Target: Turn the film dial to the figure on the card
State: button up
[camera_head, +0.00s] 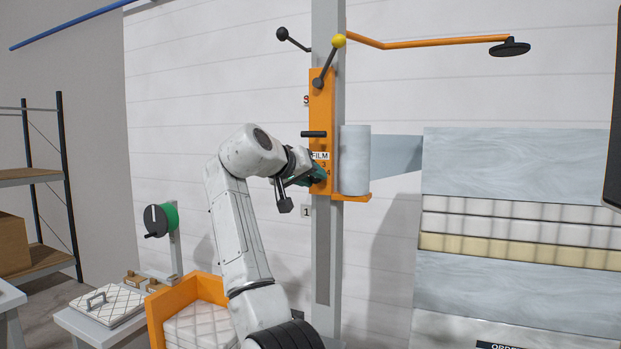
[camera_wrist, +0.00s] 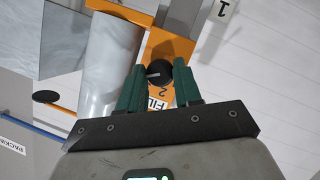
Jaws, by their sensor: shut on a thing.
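The film dial (camera_wrist: 160,72) is a dark round knob with a light pointer mark, on an orange panel (camera_head: 320,105). My gripper (camera_wrist: 159,70) has its green fingers shut on the dial, one on each side. In the head view my gripper (camera_head: 317,174) reaches the panel and hides the dial. The FILM label (camera_head: 320,156) is above it, with figures 3 and 4 showing beside my fingers. In the wrist view a figure 2 shows near the dial, and the pointer mark points left. An order card (camera_head: 505,346) is cut off at the bottom edge; its figure is not visible.
A film roll (camera_head: 355,160) stands on an orange bracket just right of the panel. A yellow-knobbed lever (camera_head: 331,60) and an orange arm (camera_head: 430,43) are above. A green reel (camera_head: 162,219) and a quilted pad (camera_head: 98,306) are at left.

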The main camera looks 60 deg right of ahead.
jog(key=shift+m+t, duration=0.7)
jog(key=shift+m, duration=0.1)
jog(key=shift+s, duration=0.1)
jog(key=o, duration=1)
jog(key=shift+a, duration=0.15)
jog(key=b+v, duration=0.2)
jog(key=v, duration=0.8)
jog(key=shift+a+r+b, duration=0.2)
jog(key=shift+r+b, duration=0.1)
jog(key=shift+b, duration=0.05)
